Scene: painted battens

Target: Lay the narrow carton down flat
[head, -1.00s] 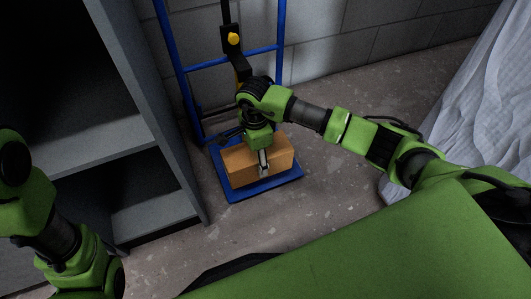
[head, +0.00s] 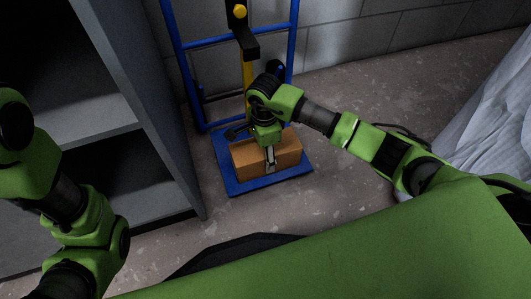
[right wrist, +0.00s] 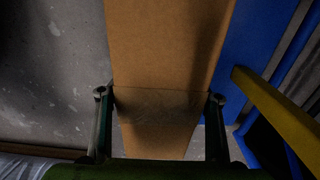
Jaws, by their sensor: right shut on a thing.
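The narrow brown carton (head: 288,148) is on the blue base plate (head: 236,184) of a hand truck, its long side running across the plate. In the right wrist view the carton (right wrist: 165,40) is a long brown face with a strip of clear tape across it. My right gripper (head: 270,163) reaches down over the carton's middle, and its fingers (right wrist: 159,98) are on either side of it, shut on it. The gripper hides part of the carton's top and front. My left arm shows at the left, but its gripper is out of view.
The hand truck's blue frame (head: 210,42) stands behind the carton, with a yellow bar (head: 247,86) in its middle. A grey shelf unit (head: 160,120) stands close on the left. A white draped sheet (head: 490,130) is at the right. Floor (head: 345,175) right of the plate is clear.

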